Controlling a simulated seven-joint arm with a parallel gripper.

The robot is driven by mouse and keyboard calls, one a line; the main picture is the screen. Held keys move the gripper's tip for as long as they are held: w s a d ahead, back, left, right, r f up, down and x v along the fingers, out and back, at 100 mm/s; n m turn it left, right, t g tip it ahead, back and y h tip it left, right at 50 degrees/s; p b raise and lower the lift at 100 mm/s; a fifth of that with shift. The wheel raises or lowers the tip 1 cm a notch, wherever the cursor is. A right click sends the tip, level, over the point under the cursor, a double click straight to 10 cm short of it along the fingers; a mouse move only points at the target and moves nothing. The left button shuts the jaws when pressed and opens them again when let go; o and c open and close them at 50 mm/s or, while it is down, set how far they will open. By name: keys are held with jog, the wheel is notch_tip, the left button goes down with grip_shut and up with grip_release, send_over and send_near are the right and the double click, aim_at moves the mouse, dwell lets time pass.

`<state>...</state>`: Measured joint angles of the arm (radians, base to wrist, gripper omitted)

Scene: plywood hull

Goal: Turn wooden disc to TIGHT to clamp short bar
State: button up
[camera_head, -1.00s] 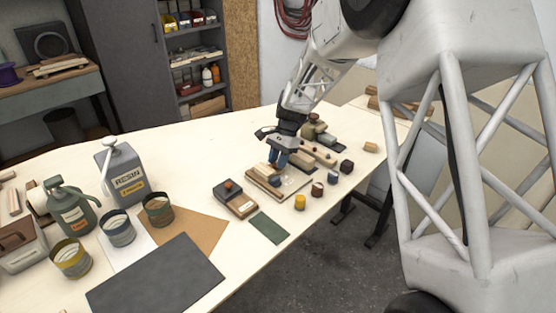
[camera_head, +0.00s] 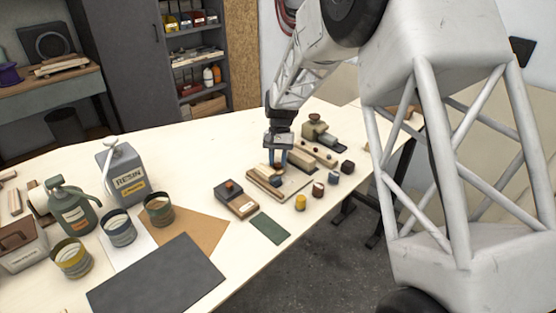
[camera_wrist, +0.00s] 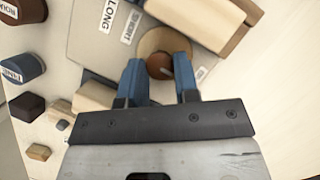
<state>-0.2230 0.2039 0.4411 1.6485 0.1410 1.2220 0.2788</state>
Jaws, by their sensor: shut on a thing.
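My gripper (camera_head: 277,161) is over the clamp board (camera_head: 300,184), fingers pointing down. In the wrist view its two blue fingers (camera_wrist: 160,62) stand on either side of the brown knob (camera_wrist: 158,67) of the round wooden disc (camera_wrist: 153,40) and are shut on it. Labels reading LONG and what looks like SHORT lie beside the disc on the grey plate (camera_wrist: 88,35). A small label right of the disc is too small to read. A wooden bar (camera_wrist: 205,20) lies beyond the disc; I cannot tell whether it is the short bar.
Small labelled blocks, including a yellow one (camera_head: 300,202) and a dark one (camera_head: 347,167), stand along the table's front edge.

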dwell(0.5)
jog(key=o, duration=0.9)
jog(key=v, duration=0.8)
